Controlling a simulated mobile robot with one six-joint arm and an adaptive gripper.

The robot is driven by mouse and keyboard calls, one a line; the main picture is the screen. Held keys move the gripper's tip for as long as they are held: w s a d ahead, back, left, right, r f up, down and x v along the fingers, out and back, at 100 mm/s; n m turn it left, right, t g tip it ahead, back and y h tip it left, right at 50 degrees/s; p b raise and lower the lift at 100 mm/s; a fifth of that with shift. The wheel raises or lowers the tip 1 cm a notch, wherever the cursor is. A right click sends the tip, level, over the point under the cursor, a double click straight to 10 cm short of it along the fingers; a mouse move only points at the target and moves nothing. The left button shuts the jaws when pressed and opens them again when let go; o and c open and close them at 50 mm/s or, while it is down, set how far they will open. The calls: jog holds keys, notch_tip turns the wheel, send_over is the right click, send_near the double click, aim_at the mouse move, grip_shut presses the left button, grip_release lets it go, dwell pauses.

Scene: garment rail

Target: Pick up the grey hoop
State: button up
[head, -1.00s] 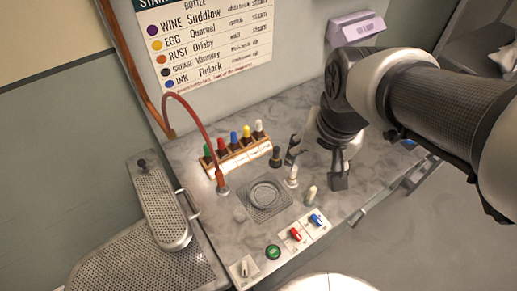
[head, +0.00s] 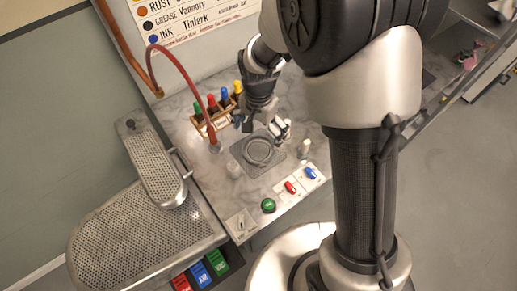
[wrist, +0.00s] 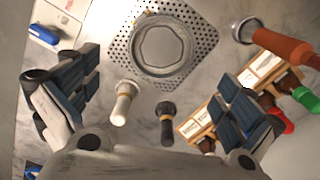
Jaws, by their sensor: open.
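The grey hoop (head: 258,164) lies flat on a square grey perforated plate (head: 242,168) on the marble counter. In the wrist view the hoop (wrist: 163,71) shows at top centre, with its whole ring visible on the plate (wrist: 205,38). My gripper (head: 262,127) is open and empty, above the counter at the hoop's far side in the head view. In the wrist view my gripper's fingers (wrist: 160,98) are spread wide, one at each side, with the hoop beyond and between them. The hoop is apart from both fingers.
A white-topped post (wrist: 123,105) and a black-topped post (wrist: 167,120) stand between my fingers and the hoop in the wrist view. A red hose (head: 190,75) and a rack of coloured bottles (head: 214,118) stand left. Red and blue switches (head: 300,181) lie in front.

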aim_at(258, 152)
jog(key=f+b, duration=0.1)
jog(key=f, duration=0.3)
jog(key=f+b, duration=0.2)
jog(key=f, duration=0.3)
jog(key=shift+a+f, duration=0.2)
jog(key=shift+f, duration=0.1)
jog(key=shift+r, duration=0.1)
jog(key=shift+c, duration=0.6)
jog(key=c, duration=0.7)
jog(key=shift+r, duration=0.15)
